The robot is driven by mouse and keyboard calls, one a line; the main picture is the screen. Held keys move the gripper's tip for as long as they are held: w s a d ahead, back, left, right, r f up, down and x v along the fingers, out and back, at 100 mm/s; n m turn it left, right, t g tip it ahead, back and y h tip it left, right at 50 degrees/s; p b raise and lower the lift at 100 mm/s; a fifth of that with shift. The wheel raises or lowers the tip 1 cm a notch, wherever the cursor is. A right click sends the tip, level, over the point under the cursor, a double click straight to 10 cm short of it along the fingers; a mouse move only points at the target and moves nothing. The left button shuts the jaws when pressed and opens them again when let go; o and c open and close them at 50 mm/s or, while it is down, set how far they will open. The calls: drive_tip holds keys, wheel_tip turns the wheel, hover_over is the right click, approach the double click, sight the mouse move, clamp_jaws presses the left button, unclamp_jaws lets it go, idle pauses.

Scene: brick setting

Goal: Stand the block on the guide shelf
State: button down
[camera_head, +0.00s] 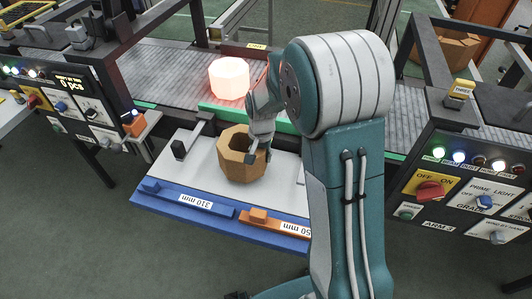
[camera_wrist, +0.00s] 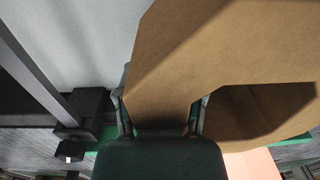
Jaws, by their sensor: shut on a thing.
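The block (camera_head: 236,165) is a brown, faceted ring with a dark opening, seen over the white shelf board in the head view. My gripper (camera_head: 258,155) is at its right side, shut on its wall. In the wrist view the block (camera_wrist: 215,50) fills the middle and right, with my gripper's fingers (camera_wrist: 161,112) on either side of its wall. The guide shelf (camera_head: 197,175) is a white board with a blue front edge marked "310 mm" and an orange piece (camera_head: 258,215) at the front. I cannot tell whether the block touches the board.
A glowing pinkish-white faceted piece (camera_head: 229,78) stands on the conveyor (camera_head: 165,75) behind the shelf. A black stop (camera_head: 179,149) on a grey bar is left of the block. Control panels (camera_head: 467,190) flank the shelf. Bare board shows left of the block.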

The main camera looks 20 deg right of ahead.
wheel_tip(320, 180, down, 3)
drive_tip(key=shift+w+a, duration=0.1)
drive_tip(key=shift+d, duration=0.25)
drive_tip(key=shift+c, duration=0.7)
unclamp_jaws()
drive_tip(key=shift+f, duration=0.15)
drive_tip(key=shift+a, duration=0.1)
